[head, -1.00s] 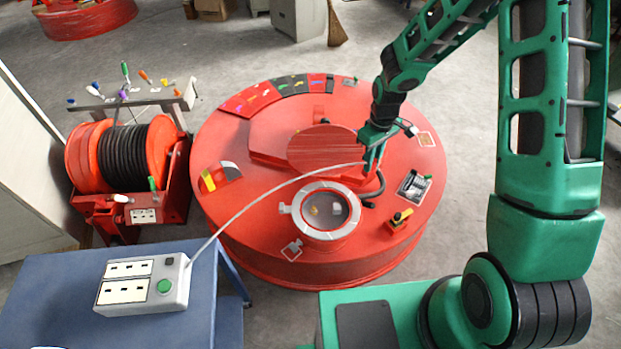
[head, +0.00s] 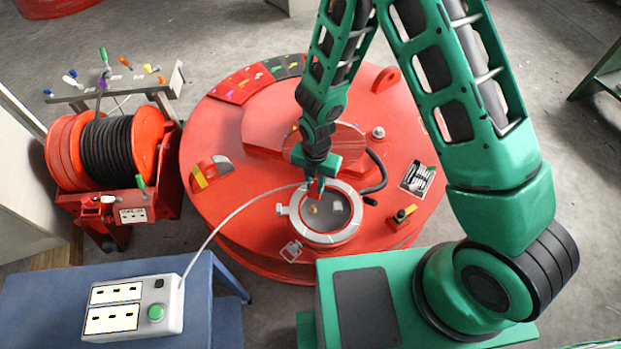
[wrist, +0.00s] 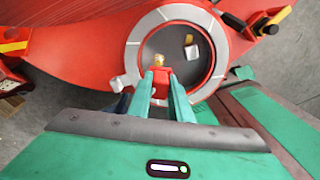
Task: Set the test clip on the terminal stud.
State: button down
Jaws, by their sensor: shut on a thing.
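My gripper (head: 315,186) is shut on a red test clip, which shows between the fingertips in the wrist view (wrist: 160,77). A pale cable (head: 237,208) runs from the clip to the grey tester box (head: 135,307). The gripper is over the far side of the round terminal opening, ringed in grey (head: 326,241). Inside is a brass terminal stud (wrist: 159,60); it also shows in the head view (head: 313,209). In the wrist view the stud appears just beyond the clip. I cannot tell whether they touch. A small pale block (wrist: 191,46) lies beside the stud.
The opening is on a large red magnet disc (head: 215,135). A black hose (head: 376,170) curves just right of my gripper. A red cable reel (head: 146,140) stands at the left. The tester box rests on a blue table (head: 40,300).

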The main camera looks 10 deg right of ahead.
jog(key=shift+a, duration=0.25)
jog(key=shift+f, duration=0.1)
jog(key=shift+f, duration=3.45)
jog(key=shift+r, duration=0.1)
jog(key=shift+f, duration=1.15)
dwell(0.6)
jog(key=c, duration=1.6)
grip_release()
jog(key=shift+o, duration=0.6)
jog(key=o, duration=0.4)
jog(key=shift+o, duration=0.2)
